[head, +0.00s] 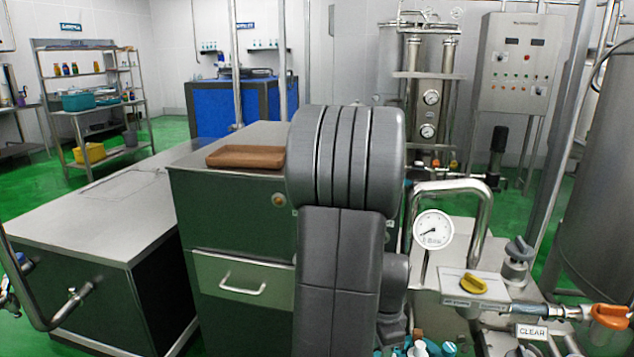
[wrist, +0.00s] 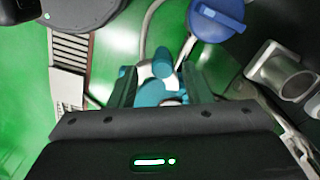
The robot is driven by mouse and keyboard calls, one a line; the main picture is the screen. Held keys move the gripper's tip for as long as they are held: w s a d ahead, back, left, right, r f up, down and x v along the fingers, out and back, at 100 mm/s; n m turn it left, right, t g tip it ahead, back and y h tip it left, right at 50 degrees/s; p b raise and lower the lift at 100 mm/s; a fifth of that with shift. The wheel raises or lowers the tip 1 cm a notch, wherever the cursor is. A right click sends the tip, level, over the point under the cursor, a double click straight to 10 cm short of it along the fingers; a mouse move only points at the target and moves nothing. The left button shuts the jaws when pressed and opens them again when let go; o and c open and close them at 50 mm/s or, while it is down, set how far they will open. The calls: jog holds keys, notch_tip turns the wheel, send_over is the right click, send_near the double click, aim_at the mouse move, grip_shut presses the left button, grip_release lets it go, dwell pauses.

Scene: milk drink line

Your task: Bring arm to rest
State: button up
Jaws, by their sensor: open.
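My grey arm stands upright in the middle of the head view and hides part of what lies behind it. My gripper (wrist: 162,85) shows in the wrist view with its two dark fingers spread apart. Teal and white parts (wrist: 163,68) show between and beyond the fingers. I cannot tell how far they are from the fingers, and no grip on them is visible. The gripper itself cannot be made out in the head view.
A dark cabinet with a brown tray (head: 246,157) stands behind my arm. A pressure gauge (head: 433,230), a yellow-handled valve (head: 473,284) and an orange-handled valve (head: 611,316) are close on the right. A blue-handled part (wrist: 217,18) shows in the wrist view.

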notch_tip(320, 180, down, 3)
jog(key=shift+r, duration=0.2)
notch_tip(320, 180, up, 14)
jog(key=p, duration=0.2)
notch_tip(320, 180, down, 14)
jog(key=shift+r+b, duration=0.15)
jog(key=shift+b, duration=1)
jog(key=shift+s+d+f, duration=0.1)
jog(key=shift+f, duration=0.15)
jog(key=shift+s+d+n, duration=0.3)
jog(key=shift+s+n, duration=0.05)
jog(key=shift+n, duration=0.55)
jog(key=shift+r, duration=0.1)
